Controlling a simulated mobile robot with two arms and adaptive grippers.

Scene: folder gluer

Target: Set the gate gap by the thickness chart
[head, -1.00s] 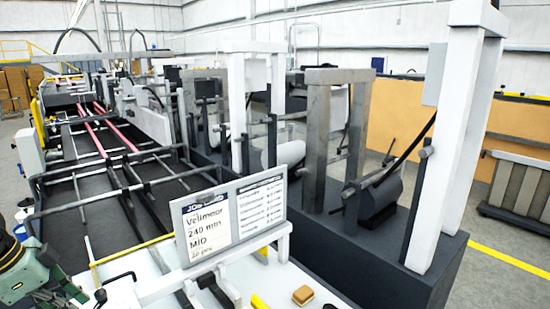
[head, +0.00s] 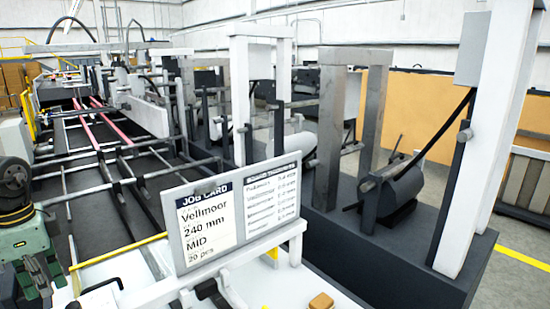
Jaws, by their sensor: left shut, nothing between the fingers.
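The job card (head: 207,222) stands in a grey holder and reads "Vellmoor 240 mm MID 20 pcs". The thickness chart (head: 272,199) is beside it on the same holder; its rows of names and mm values are too small to read surely. My left gripper (head: 42,277), green with dark fingers, is at the lower left edge, left of the card and apart from it. It is shut and holds nothing. My right gripper is not in view. I cannot tell which part of the folder gluer (head: 131,181) is the gate.
A white bar (head: 240,262) carries the card over a white table. A tan block (head: 320,302) lies at the bottom edge. Grey posts (head: 327,140) and a white post (head: 490,140) rise from a dark base on the right. Open floor with a yellow line lies beyond.

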